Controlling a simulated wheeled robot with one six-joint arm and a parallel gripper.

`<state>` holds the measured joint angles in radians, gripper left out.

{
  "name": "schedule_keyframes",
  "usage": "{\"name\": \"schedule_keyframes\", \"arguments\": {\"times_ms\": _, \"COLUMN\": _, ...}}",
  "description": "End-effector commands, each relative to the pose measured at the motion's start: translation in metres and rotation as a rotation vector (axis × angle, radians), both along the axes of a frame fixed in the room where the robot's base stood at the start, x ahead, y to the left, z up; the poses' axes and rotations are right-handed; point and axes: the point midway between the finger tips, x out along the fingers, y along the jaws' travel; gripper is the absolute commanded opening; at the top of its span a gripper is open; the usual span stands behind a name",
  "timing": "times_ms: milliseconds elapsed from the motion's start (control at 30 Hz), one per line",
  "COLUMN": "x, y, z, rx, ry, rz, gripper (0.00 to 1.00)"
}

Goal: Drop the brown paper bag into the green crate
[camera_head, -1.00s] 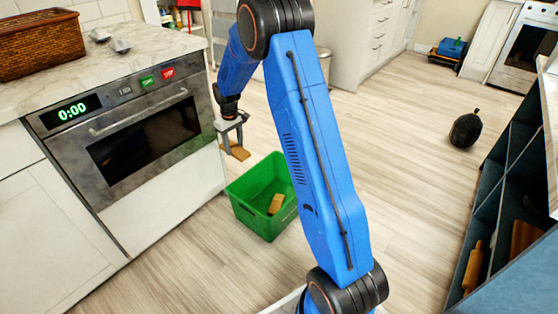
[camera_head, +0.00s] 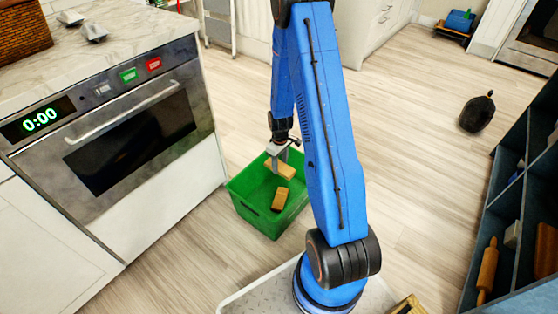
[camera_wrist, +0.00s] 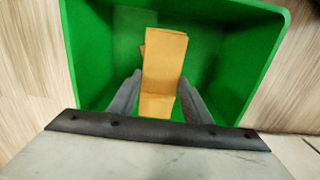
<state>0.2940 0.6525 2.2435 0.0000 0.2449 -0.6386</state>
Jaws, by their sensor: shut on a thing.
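The green crate (camera_head: 262,221) stands open on the floor beside the oven counter. My gripper (camera_head: 281,158) points down over the crate's back part, shut on the brown paper bag (camera_head: 280,170). In the wrist view my gripper (camera_wrist: 160,82) has its fingers on either side of the bag (camera_wrist: 166,62), with the green crate (camera_wrist: 228,50) around and below. Another tan block-like thing (camera_head: 280,200) lies on the crate floor nearer the camera. How far the bag is above the crate floor is hard to tell.
The oven (camera_head: 130,135) and its counter stand close on the left. Dark blue shelving (camera_head: 500,215) with a rolling pin (camera_head: 487,270) is at the right. A black rounded object (camera_head: 477,112) lies on the floor, otherwise clear behind the crate.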

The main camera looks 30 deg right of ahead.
Motion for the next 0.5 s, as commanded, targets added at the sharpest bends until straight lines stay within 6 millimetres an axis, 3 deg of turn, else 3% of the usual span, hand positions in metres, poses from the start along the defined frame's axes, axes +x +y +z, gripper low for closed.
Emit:
{"name": "schedule_keyframes", "arguments": {"times_ms": 200, "x": 0.000, "y": 0.000, "z": -0.023, "rx": 0.000, "ry": 0.002, "rz": 0.000, "gripper": 0.23}}
{"name": "schedule_keyframes", "arguments": {"times_ms": 500, "x": 0.000, "y": 0.000, "z": -0.037, "rx": 0.000, "ry": 0.001, "rz": 0.000, "gripper": 0.23}}
